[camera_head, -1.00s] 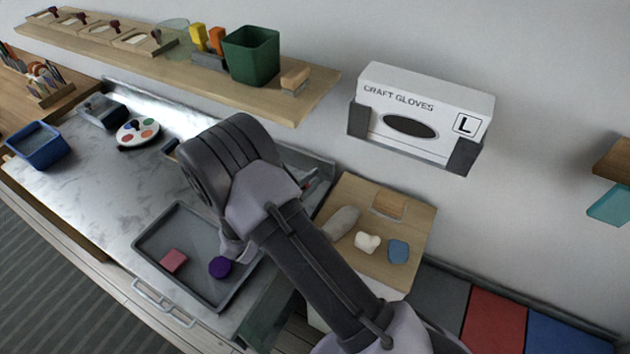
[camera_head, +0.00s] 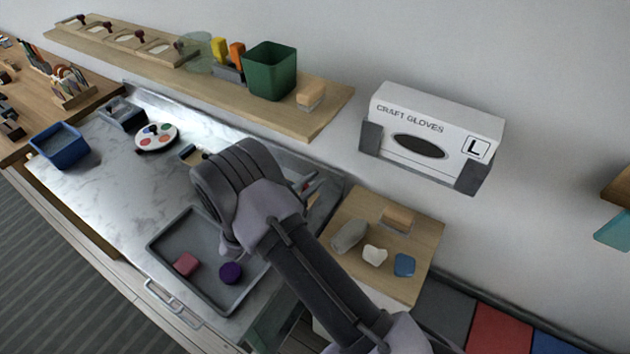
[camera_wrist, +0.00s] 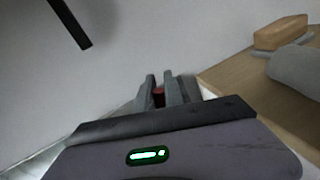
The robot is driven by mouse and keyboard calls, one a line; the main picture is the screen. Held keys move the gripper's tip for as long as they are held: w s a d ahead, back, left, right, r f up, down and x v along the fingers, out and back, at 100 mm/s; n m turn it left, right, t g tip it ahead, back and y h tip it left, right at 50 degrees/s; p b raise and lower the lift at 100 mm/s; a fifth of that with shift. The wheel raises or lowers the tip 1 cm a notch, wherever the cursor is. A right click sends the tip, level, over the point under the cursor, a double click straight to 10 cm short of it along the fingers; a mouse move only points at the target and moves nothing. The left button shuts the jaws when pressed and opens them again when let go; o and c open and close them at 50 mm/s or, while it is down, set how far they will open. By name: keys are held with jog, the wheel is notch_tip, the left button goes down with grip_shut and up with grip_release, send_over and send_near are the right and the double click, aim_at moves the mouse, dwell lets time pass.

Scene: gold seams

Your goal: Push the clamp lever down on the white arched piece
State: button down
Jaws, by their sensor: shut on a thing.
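In the wrist view my gripper (camera_wrist: 162,92) has its two grey fingers close together around a small dark red thing (camera_wrist: 158,97). Only a little of that thing shows, and I cannot tell what it is. In the head view my arm covers the gripper. I cannot make out the white arched piece or its clamp lever in either view. Several small pieces with dark red knobs (camera_head: 140,38) sit on the wall shelf, too small to identify.
A grey tray (camera_head: 172,283) holds a pink block (camera_head: 186,264) and a purple disc (camera_head: 231,273). A wooden board (camera_head: 424,235) with stones and a tan block lies right of my arm. A glove box (camera_head: 437,132) hangs on the wall.

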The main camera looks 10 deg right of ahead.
jog(key=shift+w+a+r, duration=0.2)
jog(key=shift+w+r, duration=0.05)
jog(key=c, duration=1.5)
grip_release()
jog(key=shift+w+a+f, duration=0.1)
jog(key=shift+a, duration=0.05)
jog(key=p+v, duration=0.3)
jog(key=v, duration=1.4)
jog(key=shift+s+a+f, duration=0.1)
jog(key=shift+s, duration=0.15)
